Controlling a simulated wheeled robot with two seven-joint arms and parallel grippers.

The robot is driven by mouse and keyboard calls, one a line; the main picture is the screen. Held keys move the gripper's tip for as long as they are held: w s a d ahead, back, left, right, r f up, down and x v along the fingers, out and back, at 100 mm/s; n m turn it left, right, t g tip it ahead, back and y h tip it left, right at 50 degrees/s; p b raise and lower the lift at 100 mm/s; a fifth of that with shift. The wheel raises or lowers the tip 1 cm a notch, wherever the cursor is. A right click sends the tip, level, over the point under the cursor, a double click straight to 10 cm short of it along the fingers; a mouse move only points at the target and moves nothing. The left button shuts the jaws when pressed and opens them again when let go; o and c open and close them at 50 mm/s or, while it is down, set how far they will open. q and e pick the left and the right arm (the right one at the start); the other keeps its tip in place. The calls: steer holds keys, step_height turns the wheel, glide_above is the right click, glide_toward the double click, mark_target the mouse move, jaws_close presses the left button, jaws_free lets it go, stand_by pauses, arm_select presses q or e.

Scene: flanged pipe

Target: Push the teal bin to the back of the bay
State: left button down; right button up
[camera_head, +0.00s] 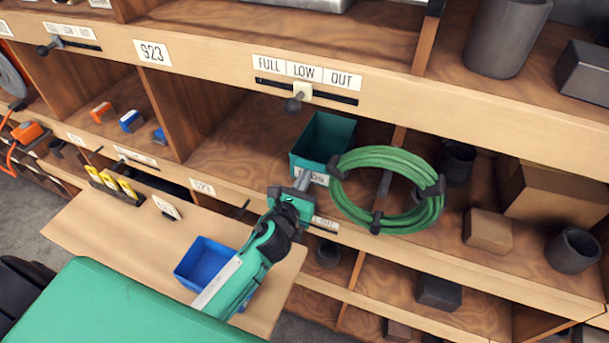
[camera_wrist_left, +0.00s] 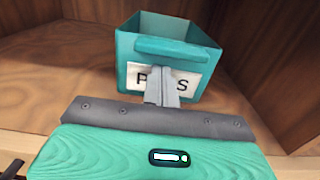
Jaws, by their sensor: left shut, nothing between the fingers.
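The teal bin (camera_head: 324,139) stands upright in the middle shelf bay, near its right divider, with its open top up. In the left wrist view the teal bin (camera_wrist_left: 165,40) shows its front lip and a white label, partly covered by my fingers. Bare wooden shelf floor shows around it, and the bay's back corner is behind it. My left gripper (camera_head: 303,181) is shut and empty. Its fingertips (camera_wrist_left: 162,72) are right at the bin's front face over the label; I cannot tell whether they touch. My right gripper is not in view.
A green hose coil (camera_head: 387,190) hangs just right of the bin, close to my left gripper. A blue bin (camera_head: 206,262) sits on the pull-out board (camera_head: 110,240) below. A slider with a knob (camera_head: 296,98) is on the rail above the bay. The bay's left part is clear.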

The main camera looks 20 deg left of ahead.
arm_select(q)
steer(key=w, duration=0.3)
steer(key=shift+w+d+r+p, duration=0.1)
steer(key=shift+w+p, duration=0.2)
steer(key=shift+p, duration=0.05)
steer(key=shift+w, duration=0.45)
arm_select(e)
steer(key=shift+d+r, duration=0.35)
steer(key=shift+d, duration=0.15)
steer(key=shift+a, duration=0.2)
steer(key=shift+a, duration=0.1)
